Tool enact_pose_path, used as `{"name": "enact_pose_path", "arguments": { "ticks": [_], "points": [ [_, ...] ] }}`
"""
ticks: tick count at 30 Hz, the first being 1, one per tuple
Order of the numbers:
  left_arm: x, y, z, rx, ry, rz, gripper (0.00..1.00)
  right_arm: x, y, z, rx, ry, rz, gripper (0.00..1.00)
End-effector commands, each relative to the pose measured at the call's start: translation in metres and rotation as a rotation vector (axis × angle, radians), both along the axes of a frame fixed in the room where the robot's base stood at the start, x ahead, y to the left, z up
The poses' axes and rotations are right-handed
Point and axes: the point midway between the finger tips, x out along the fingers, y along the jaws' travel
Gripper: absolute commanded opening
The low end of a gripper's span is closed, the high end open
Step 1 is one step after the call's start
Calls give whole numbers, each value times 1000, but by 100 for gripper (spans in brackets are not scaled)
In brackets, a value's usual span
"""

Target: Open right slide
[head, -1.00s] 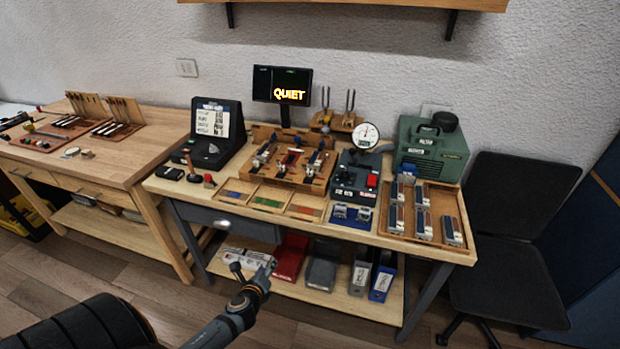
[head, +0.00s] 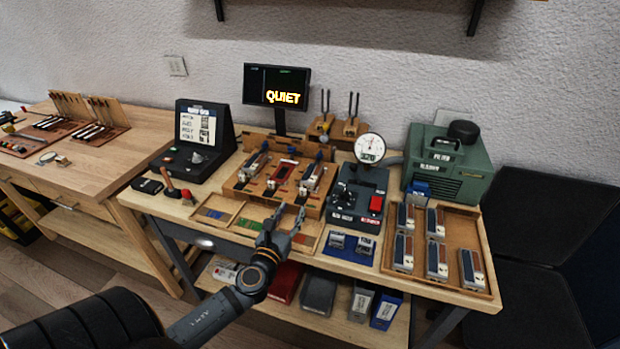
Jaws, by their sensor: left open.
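A wooden fixture (head: 247,192) stands mid-bench with three metal-and-coloured mechanisms side by side. Its right one (head: 313,176) is silver and dark, and its middle one (head: 283,172) is red. Which part is the right slide I cannot tell for sure, nor whether it is open or shut. My left gripper (head: 287,214) is open and empty, fingers pointing up in the picture, over the front edge of the bench by the shallow trays. It shows in front of and below the fixture, apart from the right mechanism. My right gripper is not in view.
Shallow trays (head: 218,208) line the bench front. A grey device with a dial gauge (head: 369,149) and red button stands right of the fixture. A wooden tray (head: 456,276) holds several metal blocks. A green machine (head: 447,165) stands behind it. A monitor (head: 277,86) reads QUIET.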

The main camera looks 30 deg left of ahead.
Motion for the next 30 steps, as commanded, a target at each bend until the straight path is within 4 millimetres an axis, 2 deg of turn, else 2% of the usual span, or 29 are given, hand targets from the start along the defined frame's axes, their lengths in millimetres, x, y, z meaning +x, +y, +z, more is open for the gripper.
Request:
{"name": "enact_pose_path", "arguments": {
  "ticks": [4, 7, 12, 16, 21, 24, 30],
  "points": [
    [0, 0, 0, -1, 1, 1, 42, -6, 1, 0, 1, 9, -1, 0],
    [7, 2, 1, -2, -1, 2, 42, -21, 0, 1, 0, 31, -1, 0],
    [38, 10, 3, -3, -3, 3, 42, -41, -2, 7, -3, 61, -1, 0],
    [66, 16, 2, -4, -2, 3, 42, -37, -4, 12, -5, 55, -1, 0],
    [92, 22, 0, -4, -1, 1, 42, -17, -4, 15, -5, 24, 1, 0],
    [99, 24, -1, -3, 0, 1, 42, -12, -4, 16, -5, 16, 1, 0],
    [102, 25, -1, -2, 1, 0, 42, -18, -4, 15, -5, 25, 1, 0]
  ]
}}
